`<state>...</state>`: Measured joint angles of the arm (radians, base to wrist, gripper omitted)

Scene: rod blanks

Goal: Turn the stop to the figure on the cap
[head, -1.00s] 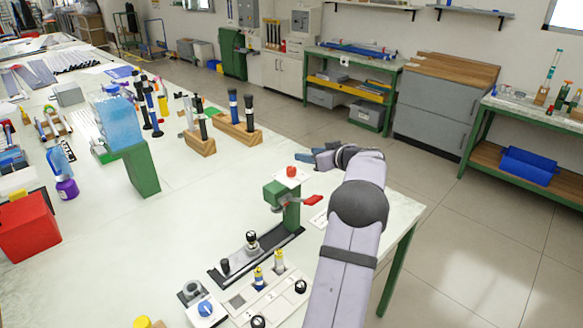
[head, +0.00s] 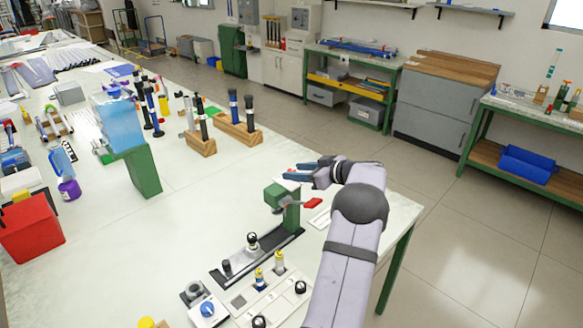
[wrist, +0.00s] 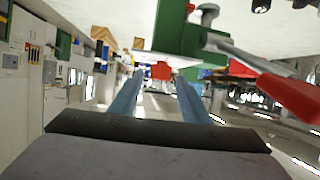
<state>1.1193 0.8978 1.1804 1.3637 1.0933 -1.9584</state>
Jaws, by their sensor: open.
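My gripper (head: 289,173) is open, with blue fingers, and holds nothing. It is over the table's right part, just behind a green post (head: 291,216) with a red-handled lever (head: 312,203). In the wrist view, a small red piece (wrist: 161,70) shows between the fingertips (wrist: 160,78); I cannot tell whether they touch it. The green head (wrist: 183,28) and red lever handle (wrist: 288,96) are close on the right there. A black rail (head: 237,267) with an upright knob (head: 252,239) runs from the post. A blue dial (head: 207,309) sits at the front. No figure is readable.
A pale panel (head: 262,300) in front holds two yellow-banded pieces (head: 279,260) and black knobs. Wooden blocks (head: 238,131) with dark upright rods, a green stand (head: 142,172) and a red box (head: 30,228) are to the left. The middle of the table is clear.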

